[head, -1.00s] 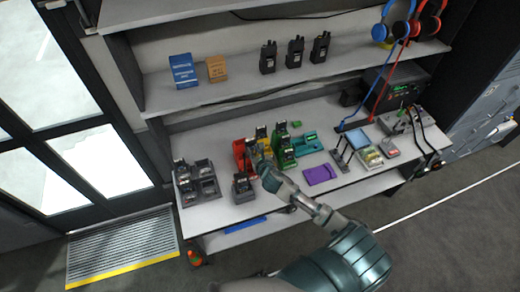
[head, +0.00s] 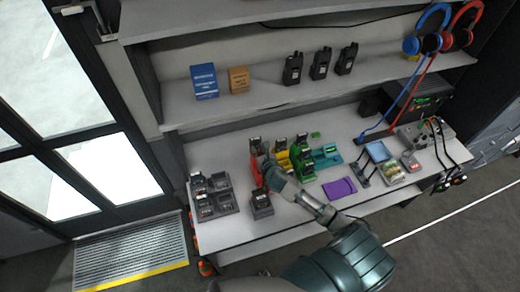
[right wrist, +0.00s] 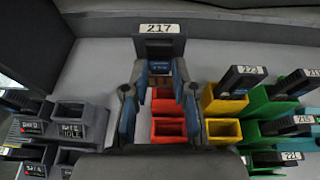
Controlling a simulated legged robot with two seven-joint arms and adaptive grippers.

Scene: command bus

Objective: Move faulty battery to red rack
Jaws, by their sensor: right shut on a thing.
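A dark battery labelled 217 (right wrist: 160,42) is between the fingers of my right gripper (right wrist: 160,92) in the right wrist view. The head view shows this gripper (head: 266,163) at the red rack (head: 256,168), shut on the battery (head: 255,145). The red rack's compartments (right wrist: 168,128) show between and below the fingers in the right wrist view; the two nearer ones look empty. The battery is at the rack's far end. I cannot tell whether its lower end is inside a compartment. My left gripper is not in view.
Right of the red rack are a yellow rack (right wrist: 223,130) and a green rack (right wrist: 268,106) holding batteries. Grey racks (head: 214,196) stand at left, and a dark charger-like unit (head: 262,203) stands in front. A purple mat (head: 340,188) lies at right.

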